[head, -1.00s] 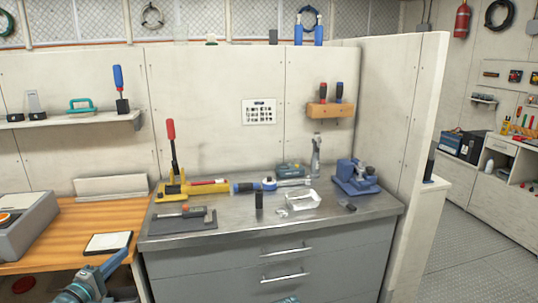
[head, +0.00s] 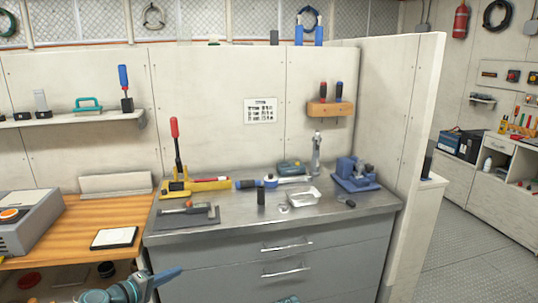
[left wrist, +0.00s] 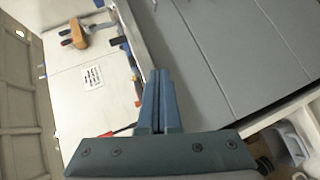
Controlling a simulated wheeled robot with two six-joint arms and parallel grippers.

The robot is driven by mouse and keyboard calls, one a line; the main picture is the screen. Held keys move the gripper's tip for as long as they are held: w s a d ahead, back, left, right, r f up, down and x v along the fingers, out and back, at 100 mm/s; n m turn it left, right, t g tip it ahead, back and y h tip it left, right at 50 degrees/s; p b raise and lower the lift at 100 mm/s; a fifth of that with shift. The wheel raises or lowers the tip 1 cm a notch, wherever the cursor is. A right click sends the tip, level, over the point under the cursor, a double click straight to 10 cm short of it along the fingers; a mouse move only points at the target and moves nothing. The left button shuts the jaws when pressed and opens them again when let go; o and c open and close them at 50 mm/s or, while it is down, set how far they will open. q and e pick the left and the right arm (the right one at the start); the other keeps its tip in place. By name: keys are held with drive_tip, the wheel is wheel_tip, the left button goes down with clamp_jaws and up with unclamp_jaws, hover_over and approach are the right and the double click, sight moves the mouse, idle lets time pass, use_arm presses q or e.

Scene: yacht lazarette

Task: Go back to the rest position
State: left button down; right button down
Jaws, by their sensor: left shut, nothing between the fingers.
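My left gripper (head: 168,276) is low in the head view, in front of the workbench cabinet and below the wooden worktop's right end. Its blue fingers are together with nothing between them. In the left wrist view the shut fingers (left wrist: 160,78) point toward the grey drawer fronts and bench edge, which appear tilted. The gripper is apart from the bench and touches nothing that I can see. A small teal sliver at the bottom middle of the head view is too cut off to identify. My right gripper's fingers do not show.
The metal-topped grey cabinet (head: 280,250) carries a yellow tool with a red lever (head: 176,160), a white tray (head: 302,196), a black cylinder (head: 261,197) and a blue vise-like device (head: 355,174). A wooden worktop (head: 75,220) is left. Free floor (head: 470,240) lies right.

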use_arm(q)
drive_tip(key=s+d+f+m+g, duration=0.3)
drive_tip(key=d+f+m+g, duration=0.15)
drive_tip(key=d, duration=0.35)
drive_tip(key=s+d+f+m+g, duration=0.35)
drive_tip(key=d+f, duration=0.25)
drive_tip(key=d, duration=0.3)
drive_tip(key=s+d+f+m+g+y, duration=0.2)
drive_tip(key=s+f+m+y, duration=0.15)
drive_tip(key=s, duration=0.25)
drive_tip(key=s+d+f+m+g+y, duration=0.2)
drive_tip(key=s+g+y, duration=0.1)
drive_tip(key=s+y, duration=0.2)
wheel_tip(320, 180, up, 15)
drive_tip(key=p, duration=1.4)
drive_tip(key=shift+p, duration=0.4)
drive_tip(key=shift+r+y, duration=0.1)
drive_tip(key=shift+y, duration=0.15)
